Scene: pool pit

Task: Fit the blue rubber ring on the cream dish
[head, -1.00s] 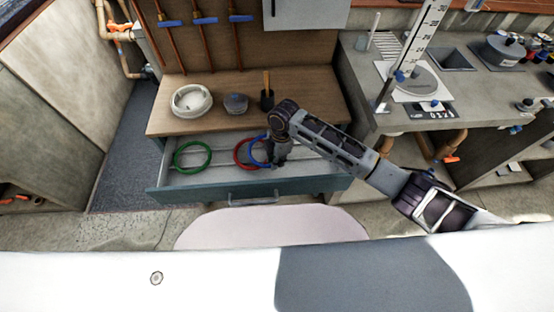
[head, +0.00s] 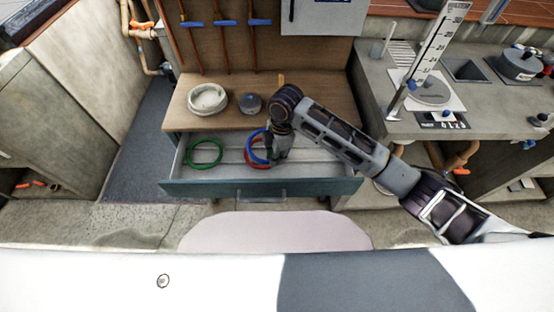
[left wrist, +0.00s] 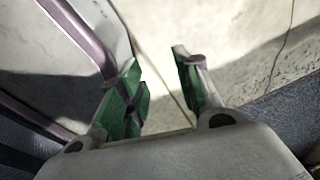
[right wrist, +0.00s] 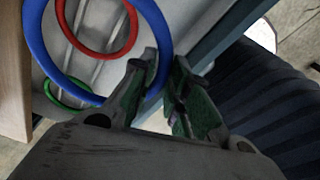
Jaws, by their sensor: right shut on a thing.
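The cream dish (head: 207,98) stands on the wooden bench top, left of a small grey lidded pot. My right gripper (head: 273,158) is over the open drawer, shut on the blue rubber ring (head: 249,139) by its right side. In the right wrist view the blue ring (right wrist: 36,45) runs to the fingers (right wrist: 162,88), which hide part of it. In the head view it overlaps the red ring (head: 251,164). My left gripper (left wrist: 160,85) shows only in its wrist view, open and empty, with bare floor beyond.
A green ring (head: 190,150) lies at the drawer's left. The drawer front (head: 220,187) sticks out below the bench top (head: 181,118). The grey pot (head: 250,103) stands between the dish and my right arm. Copper pipes with blue handles (head: 225,22) rise behind.

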